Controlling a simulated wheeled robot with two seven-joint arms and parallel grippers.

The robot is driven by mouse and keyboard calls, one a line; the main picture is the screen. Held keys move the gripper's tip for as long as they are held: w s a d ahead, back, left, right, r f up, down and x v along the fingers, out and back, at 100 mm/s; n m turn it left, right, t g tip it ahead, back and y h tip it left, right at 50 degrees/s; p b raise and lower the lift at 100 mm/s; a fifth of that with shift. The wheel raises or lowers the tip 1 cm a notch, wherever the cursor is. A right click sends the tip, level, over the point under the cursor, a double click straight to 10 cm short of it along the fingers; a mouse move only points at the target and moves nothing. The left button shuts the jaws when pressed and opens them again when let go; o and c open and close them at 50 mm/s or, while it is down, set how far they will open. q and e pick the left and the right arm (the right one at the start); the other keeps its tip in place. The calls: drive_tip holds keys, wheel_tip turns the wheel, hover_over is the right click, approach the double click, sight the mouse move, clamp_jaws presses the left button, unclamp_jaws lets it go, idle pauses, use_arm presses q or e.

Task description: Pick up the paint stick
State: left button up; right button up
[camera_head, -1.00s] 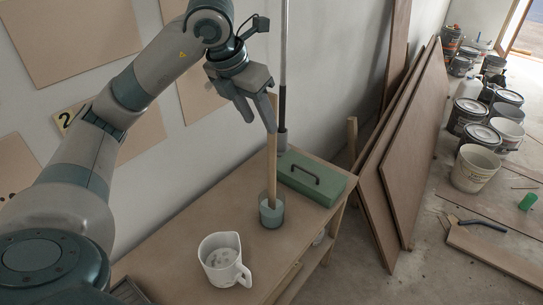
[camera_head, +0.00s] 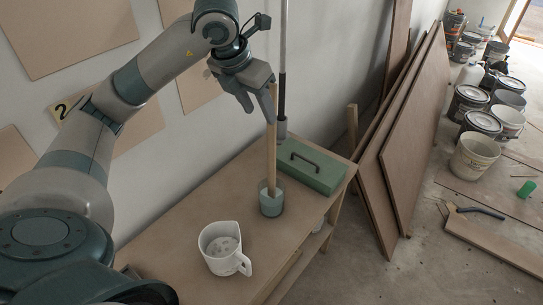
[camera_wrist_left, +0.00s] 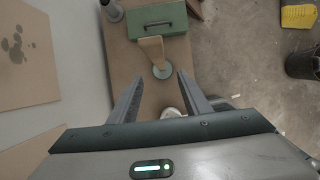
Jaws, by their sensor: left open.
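The paint stick (camera_head: 272,150) is a flat wooden strip standing nearly upright in a small glass cup (camera_head: 271,204) of grey-blue paint on the workbench. My left gripper (camera_head: 259,115) is open, pointing down at the stick's upper end. In the head view one finger overlaps the stick's upper part. In the left wrist view the stick's top (camera_wrist_left: 151,47) lies beyond the two fingertips (camera_wrist_left: 158,74), sideways between them, and appears untouched. The cup (camera_wrist_left: 162,71) shows below it. My right gripper is not in view.
A white measuring jug (camera_head: 224,250) stands nearer on the workbench (camera_head: 190,215). A green metal box (camera_head: 312,171) lies behind the cup. A grey vertical pole (camera_head: 283,80) rises beside the wall. Leaning boards (camera_head: 415,135) and several paint cans stand to the right.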

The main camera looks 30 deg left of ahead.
sight(270, 137)
use_arm(q)
drive_tip(key=p+x, duration=0.2)
drive_tip(key=x, duration=0.6)
drive_tip(key=shift+w+f, duration=0.15)
drive_tip(key=shift+f, duration=0.15)
drive_tip(key=shift+w+f+p, duration=0.2)
drive_tip(key=shift+f+p, duration=0.25)
drive_tip(key=shift+p, duration=0.25)
drive_tip(key=p+x, duration=0.1)
drive_tip(key=x, duration=0.2)
drive_tip(key=shift+a+p, duration=0.1)
drive_tip(key=shift+p, duration=0.25)
drive_tip(key=shift+w+f, duration=0.2)
drive_tip(key=shift+f, duration=0.4)
clamp_jaws()
